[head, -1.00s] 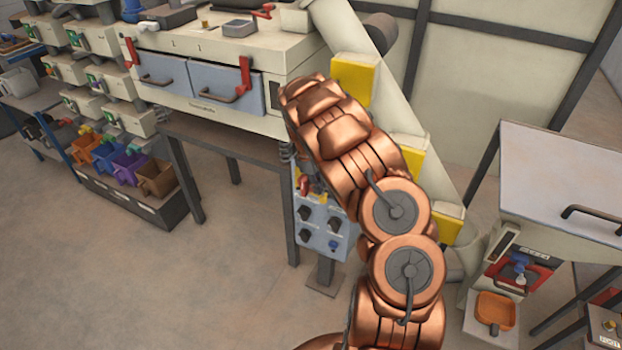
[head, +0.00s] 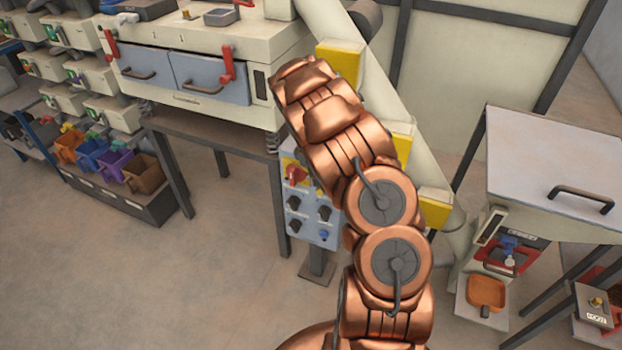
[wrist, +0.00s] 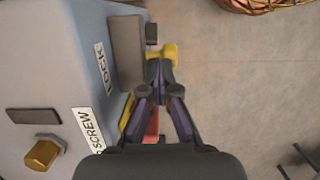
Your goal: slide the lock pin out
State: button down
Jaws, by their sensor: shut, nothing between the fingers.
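In the wrist view, a grey box (wrist: 60,70) carries a label reading LOCK (wrist: 105,73) and a second, partly hidden label ending in SCREW. A yellow knob (wrist: 170,53), which may be the lock pin's head, stands out beside a dark plate (wrist: 126,52) on the box. My gripper (wrist: 161,76) is shut and empty, its fingertips right at the near side of the knob. I cannot tell whether they touch it. The pin's shaft does not show. In the head view my copper arm hides the gripper.
A brass knob (wrist: 43,154) sits on the same box. Red and yellow parts show behind my fingers. Open floor (head: 130,270) lies at front left.

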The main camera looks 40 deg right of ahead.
dwell(0.4)
jog(key=w+a+r+b, duration=0.3)
jog(key=w+r, duration=0.2)
jog(key=r, duration=0.6)
jog(key=shift+r+b, duration=0.2)
jog(key=shift+b, duration=0.2)
jog(key=shift+s, duration=0.15)
